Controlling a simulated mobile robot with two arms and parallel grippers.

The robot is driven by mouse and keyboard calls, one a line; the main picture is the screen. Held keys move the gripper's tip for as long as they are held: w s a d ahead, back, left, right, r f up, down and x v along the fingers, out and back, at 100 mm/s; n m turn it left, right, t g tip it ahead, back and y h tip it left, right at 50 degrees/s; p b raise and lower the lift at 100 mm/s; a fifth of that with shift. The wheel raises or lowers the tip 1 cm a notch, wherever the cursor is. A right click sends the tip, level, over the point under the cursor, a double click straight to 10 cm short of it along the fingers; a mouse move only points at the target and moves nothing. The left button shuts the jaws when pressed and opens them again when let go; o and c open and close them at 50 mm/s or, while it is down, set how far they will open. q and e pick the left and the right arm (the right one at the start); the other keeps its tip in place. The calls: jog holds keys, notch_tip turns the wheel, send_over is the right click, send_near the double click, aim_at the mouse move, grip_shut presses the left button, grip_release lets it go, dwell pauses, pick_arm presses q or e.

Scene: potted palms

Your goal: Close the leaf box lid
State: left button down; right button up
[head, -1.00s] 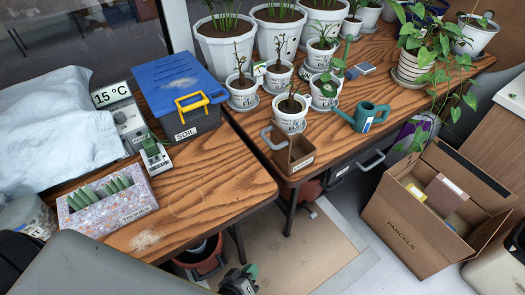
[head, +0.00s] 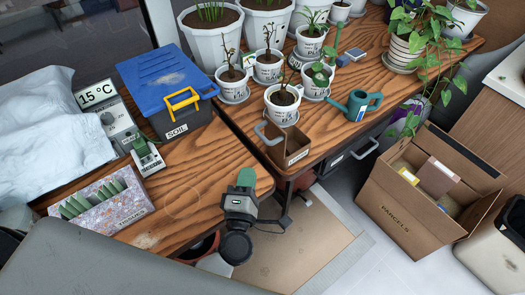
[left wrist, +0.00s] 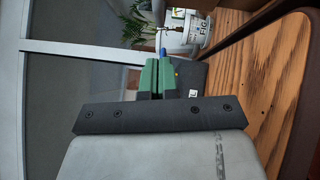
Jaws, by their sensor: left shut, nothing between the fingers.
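I cannot tell for sure which thing is the leaf box. A small grey box with a green raised part (head: 146,152) stands on the left wooden desk, in front of the temperature display; its raised part looks like an open lid. My left gripper (head: 246,178), with green fingertips, is over the desk's right front edge, well right of that box and apart from it. It is shut and empty. In the left wrist view its green fingers (left wrist: 165,75) are together, with part of the soil box (left wrist: 190,76) beyond them. My right gripper is not in view.
A patterned box (head: 103,207) with green pieces on top stands at the desk's front left. A blue-lidded soil box (head: 180,123) is behind. A 15 °C display (head: 98,96) and a white sack (head: 50,130) fill the left. The desk's front middle is clear.

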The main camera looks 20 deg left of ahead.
aim_at(268, 141)
pick_arm(q)
jog(key=w+d+r+p, duration=0.1)
jog(key=w+d, duration=0.1)
jog(key=w, duration=0.4)
jog(key=shift+r, duration=0.15)
